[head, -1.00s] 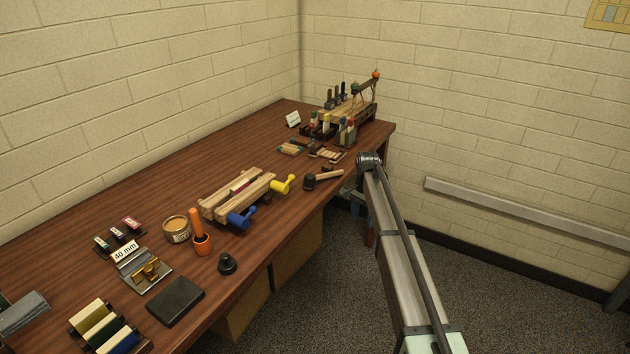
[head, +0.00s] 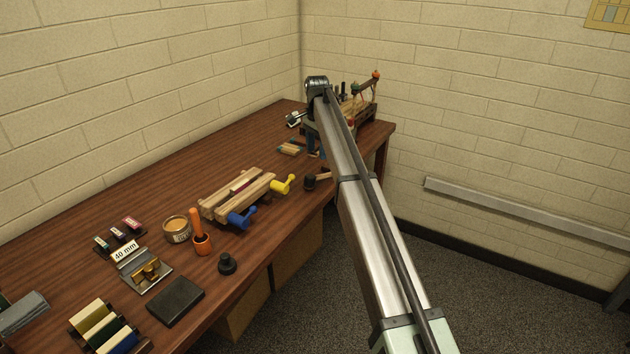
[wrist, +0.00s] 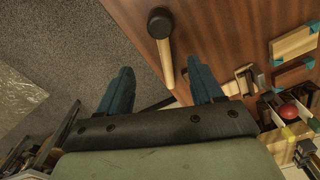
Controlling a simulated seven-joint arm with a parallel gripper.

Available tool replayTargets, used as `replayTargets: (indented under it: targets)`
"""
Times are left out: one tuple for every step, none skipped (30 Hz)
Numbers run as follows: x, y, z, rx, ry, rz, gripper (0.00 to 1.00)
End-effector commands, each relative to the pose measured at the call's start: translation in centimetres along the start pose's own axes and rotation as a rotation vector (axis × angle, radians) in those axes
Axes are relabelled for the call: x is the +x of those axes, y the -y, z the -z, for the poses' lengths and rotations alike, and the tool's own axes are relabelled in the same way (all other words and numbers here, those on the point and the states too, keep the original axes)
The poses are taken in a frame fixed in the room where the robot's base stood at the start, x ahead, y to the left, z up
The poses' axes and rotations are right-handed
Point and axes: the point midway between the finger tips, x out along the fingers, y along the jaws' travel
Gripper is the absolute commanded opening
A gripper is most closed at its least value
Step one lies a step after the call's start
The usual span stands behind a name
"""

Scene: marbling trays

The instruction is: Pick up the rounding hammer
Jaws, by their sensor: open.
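The rounding hammer has a black head (head: 310,182) and a pale wooden handle, and lies near the table's front edge. In the head view my arm covers part of its handle. In the wrist view the head (wrist: 160,22) is at the top and the handle runs down between my fingers as seen from above. My gripper (wrist: 159,65) is open, with blue fingers on either side of the handle's line. The fingers look apart from the handle; their height above it is hard to tell. In the head view the gripper is mostly hidden behind my arm.
A wooden clamp (head: 238,194) with blue and yellow handles lies left of the hammer. A wooden rack of tools (head: 362,105) stands at the table's far end, partly behind my arm. Small wooden blocks (head: 291,149) lie nearby. Open floor lies beyond the front edge.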

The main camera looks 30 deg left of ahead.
Motion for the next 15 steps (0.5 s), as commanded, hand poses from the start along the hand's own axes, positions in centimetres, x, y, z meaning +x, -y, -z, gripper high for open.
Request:
replayTargets:
  targets:
    - [1.1, -0.1, 0.0, 0.0, 0.001, -0.002, 0.66]
    - [1.6, -0.1, 0.0, 0.0, 0.001, -0.002, 0.66]
    - [2.3, -0.1, -0.1, 0.0, 0.001, -0.002, 0.66]
    - [2.8, -0.1, -0.1, 0.0, 0.001, -0.002, 0.66]
    - [3.3, -0.1, -0.1, 0.0, 0.001, -0.002, 0.66]
    - [4.0, -0.1, 0.0, 0.0, 0.001, -0.002, 0.66]
    - [4.5, -0.1, 0.0, 0.0, 0.001, -0.002, 0.66]
    - [4.8, -0.1, 0.0, 0.0, 0.001, -0.002, 0.66]
    - [5.2, -0.1, 0.0, -0.001, 0.001, -0.002, 0.66]
    - [5.5, -0.1, 0.0, -0.001, 0.001, -0.001, 0.66]
    - [5.6, 0.0, 0.0, -0.001, 0.0, -0.001, 0.66]
    - [5.8, 0.0, 0.0, -0.001, 0.0, -0.001, 0.66]
    - [5.9, 0.0, 0.0, -0.001, 0.0, 0.0, 0.66]
    - [6.0, 0.0, 0.0, -0.001, 0.0, 0.0, 0.66]
    - [6.2, 0.1, -0.1, -0.001, 0.0, 0.0, 0.66]
